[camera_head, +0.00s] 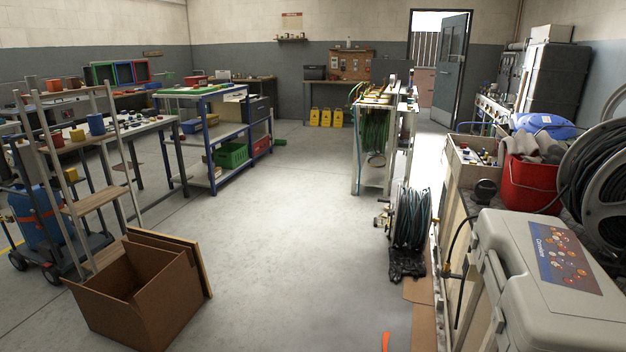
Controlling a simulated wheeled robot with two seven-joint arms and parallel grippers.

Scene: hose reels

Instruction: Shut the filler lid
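I cannot make out a filler lid anywhere in the head view. A hose reel (411,220) with dark green hose stands low beside the bench at right of centre. A larger reel (603,175) with black hose is cut off by the right edge. Neither of my grippers is in view.
A grey hard case (520,318) and a red bucket (530,184) are on the right. An open cardboard box (140,295) stands at front left near a wooden shelf ladder (85,210). The concrete floor (285,230) in the middle is clear. A door (450,68) stands open at the back.

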